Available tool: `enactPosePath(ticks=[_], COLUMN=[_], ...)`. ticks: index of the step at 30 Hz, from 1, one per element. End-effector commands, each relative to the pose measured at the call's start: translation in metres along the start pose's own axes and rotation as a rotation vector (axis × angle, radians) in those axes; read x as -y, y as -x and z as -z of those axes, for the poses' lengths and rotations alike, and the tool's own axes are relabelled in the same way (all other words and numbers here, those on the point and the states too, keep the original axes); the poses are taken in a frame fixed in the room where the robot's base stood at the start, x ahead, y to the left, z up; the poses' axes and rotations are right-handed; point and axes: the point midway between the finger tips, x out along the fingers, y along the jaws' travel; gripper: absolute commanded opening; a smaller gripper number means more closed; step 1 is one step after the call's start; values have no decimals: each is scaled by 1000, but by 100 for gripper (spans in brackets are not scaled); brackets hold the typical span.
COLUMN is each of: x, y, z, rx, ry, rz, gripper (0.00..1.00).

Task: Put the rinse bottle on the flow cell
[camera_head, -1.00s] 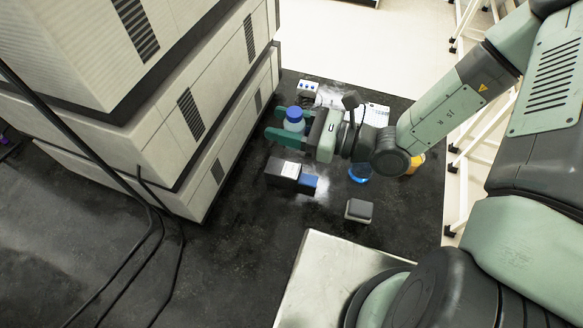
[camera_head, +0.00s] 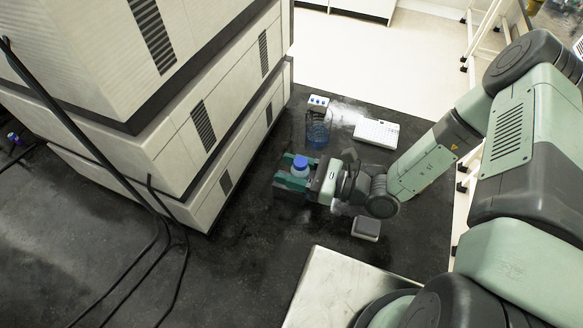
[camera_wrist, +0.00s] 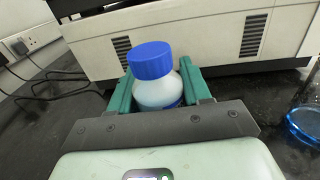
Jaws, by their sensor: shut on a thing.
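The rinse bottle (camera_head: 300,171) is a white bottle with a blue screw cap. My gripper (camera_head: 283,170) is shut on it, one green finger on each side. The bottle stands about upright between the fingers in the wrist view (camera_wrist: 157,94). In the head view it appears over a dark box (camera_head: 286,193), mostly covered by the fingers; this may be the flow cell, but I cannot be sure. I cannot tell whether the bottle's base touches the box. The base is hidden in both views.
A tall stack of pale instruments (camera_head: 190,150) stands close to the left. A grey block (camera_head: 366,228) lies nearer.

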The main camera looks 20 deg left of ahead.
Motion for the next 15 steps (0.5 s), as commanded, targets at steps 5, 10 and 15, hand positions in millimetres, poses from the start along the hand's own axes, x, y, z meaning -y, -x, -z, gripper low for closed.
enactPosePath(ticks=[5, 10, 15], x=[0, 0, 0], y=[0, 0, 0], z=[3, 2, 2], rx=[0, 0, 0], ry=[0, 0, 0], rz=[0, 0, 0], gripper=[49, 73, 73])
